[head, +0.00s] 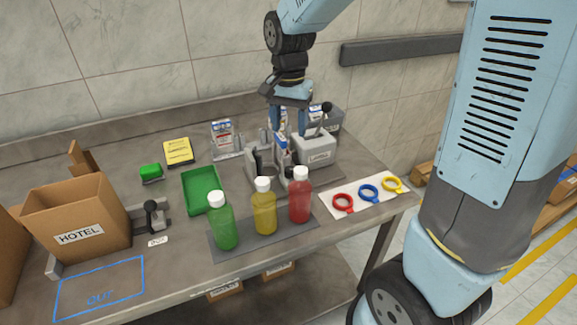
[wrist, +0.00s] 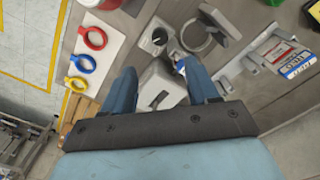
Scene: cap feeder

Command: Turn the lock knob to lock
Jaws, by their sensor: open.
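My gripper (head: 291,133) is open over the back right of the bench. It also shows in the wrist view (wrist: 158,90), with its two blue fingers apart. A grey block (wrist: 162,84) with a dark opening lies in view between and below the fingers. In the head view a grey labelled box (head: 316,150) stands right beside the fingers, with a black-balled lever (head: 325,108) rising from it. I cannot tell which part is the lock knob. No grip on anything is visible.
Green, yellow and red bottles (head: 300,196) stand on a dark mat in front. Red, blue and yellow rings (head: 368,192) lie on a white card. A grey ring clamp (wrist: 222,32) is close to one finger. A HOTEL carton (head: 105,232) and small lever (head: 152,210) are at left.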

